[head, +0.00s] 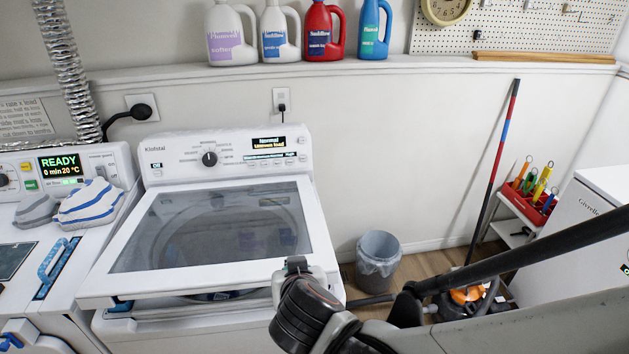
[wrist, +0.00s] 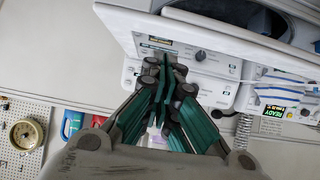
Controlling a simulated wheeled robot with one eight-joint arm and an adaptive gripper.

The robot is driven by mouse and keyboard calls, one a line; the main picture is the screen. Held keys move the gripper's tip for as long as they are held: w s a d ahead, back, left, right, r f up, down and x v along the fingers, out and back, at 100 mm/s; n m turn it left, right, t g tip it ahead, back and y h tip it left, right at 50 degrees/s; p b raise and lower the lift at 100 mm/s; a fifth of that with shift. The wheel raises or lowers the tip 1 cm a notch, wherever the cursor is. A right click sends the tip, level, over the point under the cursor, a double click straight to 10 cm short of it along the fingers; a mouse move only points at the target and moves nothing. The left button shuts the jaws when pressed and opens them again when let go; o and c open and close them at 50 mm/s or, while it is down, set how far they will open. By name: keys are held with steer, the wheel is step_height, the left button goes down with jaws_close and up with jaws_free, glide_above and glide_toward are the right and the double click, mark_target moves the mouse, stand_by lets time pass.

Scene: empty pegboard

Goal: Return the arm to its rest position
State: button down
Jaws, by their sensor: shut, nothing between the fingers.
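My gripper (wrist: 166,72) shows in the wrist view with its green-padded fingers drawn together and nothing between them. In the head view my arm comes in from the right edge and ends in a dark, rounded wrist part at the bottom centre, in front of the washer's right front corner. The fingers cannot be made out there. The white top-loading washer (head: 160,181) has its glass-windowed lid (head: 215,228) slightly raised at the front, with a dark gap beneath. Whether my arm touches the lid or washer cannot be told.
A second white machine (head: 105,190) stands left, with striped cloth (head: 92,204) on top. A wall shelf (head: 200,74) holds several bottles. A grey bin (head: 378,258), a leaning pole (head: 494,165), a red tool caddy (head: 530,192) and a white appliance (head: 585,215) stand right.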

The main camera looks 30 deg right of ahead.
steer(key=shift+s+f+p+v, duration=0.15)
steer(key=shift+p+v, duration=0.2)
steer(key=shift+v, duration=0.55)
steer(key=shift+s+f+p+v, duration=0.1)
steer(key=shift+f+p+v, duration=0.15)
steer(key=shift+v, duration=0.65)
steer(key=shift+a, duration=0.1)
